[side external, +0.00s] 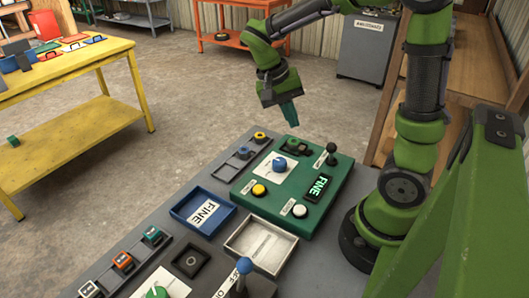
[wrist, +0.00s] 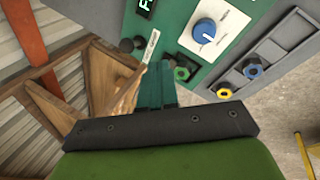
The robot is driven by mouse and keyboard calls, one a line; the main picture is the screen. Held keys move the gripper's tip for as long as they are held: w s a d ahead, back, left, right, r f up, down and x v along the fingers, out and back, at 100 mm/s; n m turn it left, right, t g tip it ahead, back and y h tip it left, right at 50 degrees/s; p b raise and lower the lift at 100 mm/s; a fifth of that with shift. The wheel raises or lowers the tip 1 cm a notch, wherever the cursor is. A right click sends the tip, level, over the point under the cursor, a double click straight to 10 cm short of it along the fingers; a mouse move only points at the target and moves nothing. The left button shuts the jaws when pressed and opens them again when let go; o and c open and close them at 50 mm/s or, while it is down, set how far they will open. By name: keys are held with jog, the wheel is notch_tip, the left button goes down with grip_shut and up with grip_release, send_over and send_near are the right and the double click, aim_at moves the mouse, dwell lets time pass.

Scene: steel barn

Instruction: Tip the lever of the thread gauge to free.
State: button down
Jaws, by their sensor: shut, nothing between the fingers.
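In the wrist view a dark round part that looks like the lever's ball (wrist: 126,45) shows at the box's edge. My gripper (side external: 291,113) is shut and empty, above and beyond the box's far edge, apart from the lever. Its teal fingers (wrist: 156,88) also show in the wrist view.
A green ring (side external: 292,146) sits in the box's far socket. Yellow (side external: 258,190) and white (side external: 300,211) buttons are at its near side. A blue tray (side external: 180,214) and a white tray (side external: 258,262) lie nearer. A blue-topped lever (side external: 244,266) stands at the front.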

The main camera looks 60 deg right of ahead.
aim_at(331, 153)
jog(key=x, duration=0.9)
jog(key=shift+s+r, duration=0.1)
jog(key=shift+s+d+r, duration=0.2)
jog(key=shift+s+d, duration=0.5)
jog(key=shift+s, duration=0.25)
jog(key=shift+s+d, duration=0.35)
jog(key=shift+s, duration=0.15)
jog(key=shift+d+r+y, duration=0.15)
jog(key=shift+d+y, duration=0.15)
jog(key=shift+y, duration=0.1)
